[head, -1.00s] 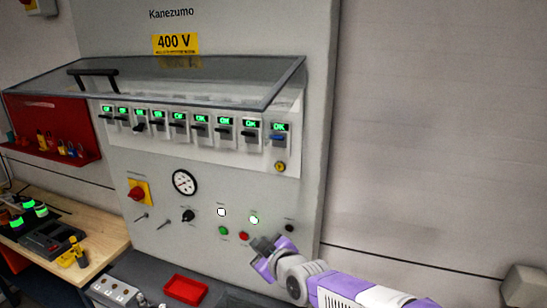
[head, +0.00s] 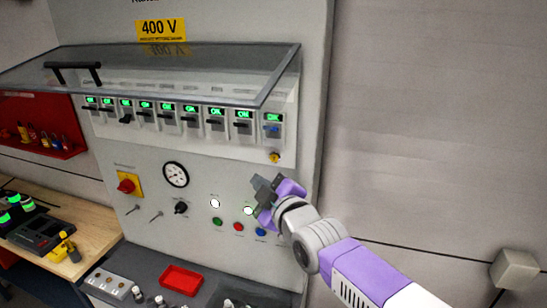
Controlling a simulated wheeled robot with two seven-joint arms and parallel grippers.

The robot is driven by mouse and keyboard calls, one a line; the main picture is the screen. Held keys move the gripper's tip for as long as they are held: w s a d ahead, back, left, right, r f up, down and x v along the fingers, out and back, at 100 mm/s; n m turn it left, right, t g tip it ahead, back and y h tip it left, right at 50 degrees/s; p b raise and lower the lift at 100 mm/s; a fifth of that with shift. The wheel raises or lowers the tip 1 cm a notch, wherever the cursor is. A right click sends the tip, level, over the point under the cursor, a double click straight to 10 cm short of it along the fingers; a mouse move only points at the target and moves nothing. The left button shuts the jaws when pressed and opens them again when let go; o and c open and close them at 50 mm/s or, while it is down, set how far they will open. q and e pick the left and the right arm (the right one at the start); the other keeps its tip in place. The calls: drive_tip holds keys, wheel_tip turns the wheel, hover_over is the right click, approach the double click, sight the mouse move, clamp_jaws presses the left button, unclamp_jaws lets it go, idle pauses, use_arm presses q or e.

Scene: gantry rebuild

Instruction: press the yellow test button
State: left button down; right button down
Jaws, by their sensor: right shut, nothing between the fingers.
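The yellow test button (head: 274,157) sits on the pale panel strip under the right end of the breaker row. My right gripper (head: 264,185) is shut and empty, a little below the button in the picture. Its fingertips point up and left, and a small gap shows between them and the button. I cannot tell how far the fingertips are from the panel face. My left gripper is not in view.
A clear cover (head: 170,75) stands raised over a row of breakers (head: 190,117) with green lit labels. Below are a gauge (head: 176,174), a red rotary switch (head: 126,186), and green (head: 216,221) and red (head: 238,227) buttons. A red tray (head: 181,279) lies on the ledge.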

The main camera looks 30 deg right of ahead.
sight(274, 158)
drive_tip(key=shift+w+d+p, duration=0.8)
drive_tip(key=shift+w+d, duration=0.5)
drive_tip(key=shift+d, duration=0.2)
drive_tip(key=shift+w+d+p, duration=0.75)
drive_tip(key=shift+w+d, duration=0.5)
drive_tip(key=shift+d, duration=0.2)
drive_tip(key=shift+w+d, duration=0.1)
drive_tip(key=shift+w+d+f, duration=0.1)
drive_tip(key=shift+w+d, duration=0.05)
drive_tip(key=shift+d, duration=0.05)
